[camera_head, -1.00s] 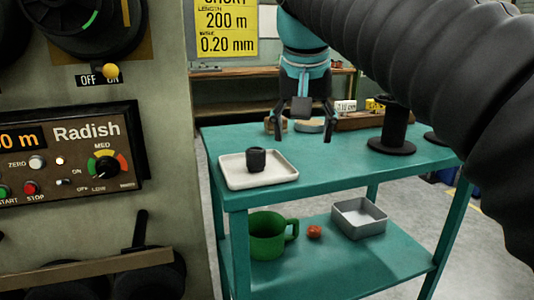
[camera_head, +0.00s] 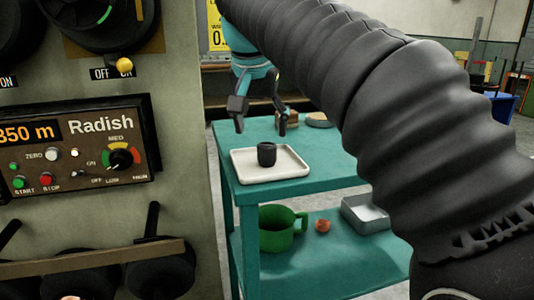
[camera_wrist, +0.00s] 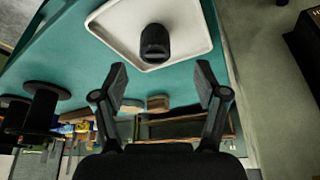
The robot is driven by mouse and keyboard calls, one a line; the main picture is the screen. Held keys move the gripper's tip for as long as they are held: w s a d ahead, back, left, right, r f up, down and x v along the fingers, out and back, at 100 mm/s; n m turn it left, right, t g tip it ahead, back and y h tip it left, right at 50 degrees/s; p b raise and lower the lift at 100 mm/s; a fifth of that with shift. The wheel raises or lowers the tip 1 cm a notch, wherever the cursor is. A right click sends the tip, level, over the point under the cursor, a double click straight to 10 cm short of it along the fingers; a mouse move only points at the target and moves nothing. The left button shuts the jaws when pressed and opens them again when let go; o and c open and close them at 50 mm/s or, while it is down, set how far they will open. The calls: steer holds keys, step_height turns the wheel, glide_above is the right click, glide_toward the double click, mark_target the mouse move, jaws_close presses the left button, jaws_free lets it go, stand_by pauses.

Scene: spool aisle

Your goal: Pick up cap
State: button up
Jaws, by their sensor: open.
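The cap (camera_head: 267,154) is a small dark cup-shaped piece on the white square tray (camera_head: 243,178), on the top shelf of the teal cart. It also shows in the wrist view (camera_wrist: 155,43), on the tray (camera_wrist: 112,38) there. My gripper (camera_head: 262,118) is open and empty, above and behind the tray in the head view. In the wrist view my gripper (camera_wrist: 162,77) has its two fingers spread wide, with the cap ahead, between and beyond the fingertips. The fingers do not touch the cap.
A control panel marked Radish (camera_head: 85,148) stands at the left.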

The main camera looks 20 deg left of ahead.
mark_target(267, 145)
steer(key=shift+d+b+x, duration=0.2)
steer(key=shift+b+x, duration=0.1)
steer(key=shift+x, duration=1.5)
steer(key=shift+d+b+x, duration=0.15)
steer(key=shift+b+x, duration=0.1)
steer(key=shift+x, duration=1.55)
steer(key=shift+w+r, duration=0.1)
steer(key=shift+w, duration=0.05)
steer(key=c, duration=1.4)
